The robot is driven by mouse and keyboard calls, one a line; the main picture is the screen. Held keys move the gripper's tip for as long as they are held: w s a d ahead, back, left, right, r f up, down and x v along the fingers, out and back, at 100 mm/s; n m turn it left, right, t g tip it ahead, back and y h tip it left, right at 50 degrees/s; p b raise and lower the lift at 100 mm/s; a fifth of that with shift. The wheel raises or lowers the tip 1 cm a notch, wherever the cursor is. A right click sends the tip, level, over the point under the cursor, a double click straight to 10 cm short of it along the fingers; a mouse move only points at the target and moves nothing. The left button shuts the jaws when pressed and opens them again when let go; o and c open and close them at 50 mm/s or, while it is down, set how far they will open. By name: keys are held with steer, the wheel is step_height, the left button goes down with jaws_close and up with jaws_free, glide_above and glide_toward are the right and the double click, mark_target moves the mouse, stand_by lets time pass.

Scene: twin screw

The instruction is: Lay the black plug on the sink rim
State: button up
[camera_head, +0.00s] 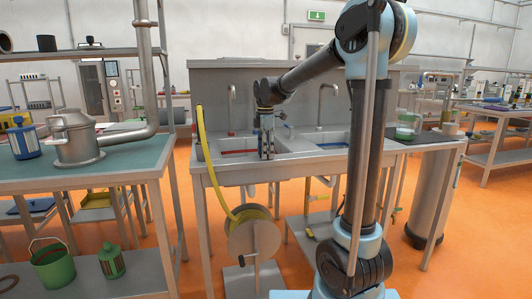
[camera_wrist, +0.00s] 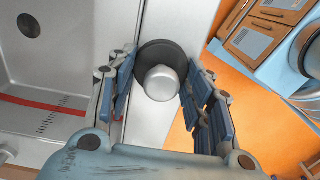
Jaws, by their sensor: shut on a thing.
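The black plug (camera_wrist: 150,54) is a dark disc with a silver knob (camera_wrist: 161,83), in the wrist view. My gripper (camera_wrist: 160,70) is shut on the plug, with blue-padded fingers on either side of it. The plug is over the pale metal sink rim (camera_wrist: 150,124), near the front edge; I cannot tell if it touches the rim. In the head view my gripper (camera_head: 267,150) points down at the front of the sink (camera_head: 295,143), between the two basins. The plug cannot be made out there.
The left basin (camera_wrist: 62,65) has a dark round drain (camera_wrist: 29,25) and a red stripe. A yellow hose (camera_head: 208,160) hangs over the sink's left front to a reel (camera_head: 254,240). A green-banded jar (camera_head: 407,126) stands right of the sink. Orange floor lies below the rim.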

steer(key=o, duration=1.1)
steer(key=shift+r, duration=0.1)
step_height(320, 180, up, 12)
steer(key=s+d+f+m+t, duration=0.1)
steer(key=s+d+f+m, duration=0.4)
steer(key=s+d, duration=0.25)
steer(key=s+d+f+m, duration=0.5)
steer(key=s+d, duration=0.2)
steer(key=s, duration=0.1)
steer(key=s+d+f+m, duration=0.2)
steer(key=s+f+m, duration=0.1)
steer(key=s+f, duration=0.2)
steer(key=s+d+f+m+t, duration=0.1)
steer(key=s+d+f+m, duration=0.2)
steer(key=f, duration=0.4)
steer(key=s+d+f+m, duration=0.2)
steer(key=s+f+m, duration=0.3)
steer(key=s+f, duration=0.2)
steer(key=shift+s+d, duration=0.4)
steer(key=shift+s, duration=0.2)
